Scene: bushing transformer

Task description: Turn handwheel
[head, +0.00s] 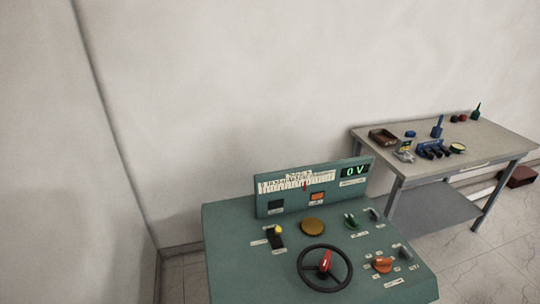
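The handwheel (349,271) is a black ring with spokes and a red part at its middle. It sits on the front of the green control console (230,240) in the lower middle of the head view. The console's raised back panel carries a scale with a red pointer and a green display (355,171) that reads 0 V. Neither of my grippers shows in the head view, and nothing touches the handwheel.
A workbench (480,138) with tools stands behind at right. A dark red box (520,177) lies beyond it. Walls close the left and back.

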